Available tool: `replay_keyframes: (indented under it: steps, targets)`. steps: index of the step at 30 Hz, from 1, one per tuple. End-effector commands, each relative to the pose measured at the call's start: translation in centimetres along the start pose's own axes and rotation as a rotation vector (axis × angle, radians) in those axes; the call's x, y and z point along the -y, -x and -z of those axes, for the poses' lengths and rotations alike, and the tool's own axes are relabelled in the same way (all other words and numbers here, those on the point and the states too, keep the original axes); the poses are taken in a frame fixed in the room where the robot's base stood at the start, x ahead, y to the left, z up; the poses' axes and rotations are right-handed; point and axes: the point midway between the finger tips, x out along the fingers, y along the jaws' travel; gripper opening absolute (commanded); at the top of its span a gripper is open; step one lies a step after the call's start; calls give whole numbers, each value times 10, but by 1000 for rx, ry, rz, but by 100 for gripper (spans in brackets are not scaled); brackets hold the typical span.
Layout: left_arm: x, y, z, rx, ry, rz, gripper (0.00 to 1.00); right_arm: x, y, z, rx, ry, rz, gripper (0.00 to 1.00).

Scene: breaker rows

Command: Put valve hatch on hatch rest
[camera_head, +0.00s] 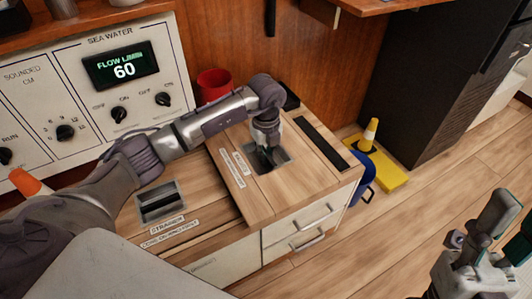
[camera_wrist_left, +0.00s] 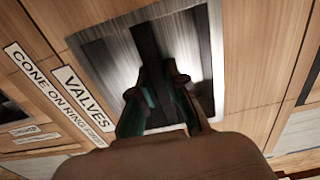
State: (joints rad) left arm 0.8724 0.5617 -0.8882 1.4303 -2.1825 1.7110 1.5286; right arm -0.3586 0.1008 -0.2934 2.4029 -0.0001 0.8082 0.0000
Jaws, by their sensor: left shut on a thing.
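The valve hatch (camera_head: 222,150) is a wooden panel labelled VALVES, with a square metal recess crossed by a dark bar handle. My left gripper (camera_head: 267,150) reaches down into this recess. In the left wrist view, the left gripper (camera_wrist_left: 157,75) is shut on the dark bar (camera_wrist_left: 145,40), with the VALVES label (camera_wrist_left: 83,92) to its left. My right gripper (camera_head: 487,245) is open and empty at the lower right, away from the counter. I cannot pick out the hatch rest for certain.
The strainer hatch (camera_head: 160,201) lies left of the valve hatch. A black strip (camera_head: 322,143) runs along its right. A red cup (camera_head: 213,84) stands behind. An orange cone (camera_head: 27,183) is at left. A yellow cone (camera_head: 370,134) and blue bucket (camera_head: 358,182) stand beyond the cabinet's right side.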

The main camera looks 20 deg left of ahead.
Motion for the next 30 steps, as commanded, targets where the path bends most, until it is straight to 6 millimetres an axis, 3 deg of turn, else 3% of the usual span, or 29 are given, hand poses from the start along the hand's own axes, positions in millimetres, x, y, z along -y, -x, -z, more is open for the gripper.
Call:
replay_keyframes:
  steps: [2,3,8,20,30]
  targets:
    - [1,1,-1,2,0,5,0,0,0,1,-5,0,0,40]
    - [0,-2,0,0,0,0,15,0,0,2,-10,0,0,40]
    - [0,-2,0,0,0,0,38,0,0,2,-10,0,0,40]
    - [0,5,0,1,0,1,38,0,-2,-4,22,1,0,40]
    - [1,47,0,1,0,2,38,-7,2,-66,390,23,-10,40]
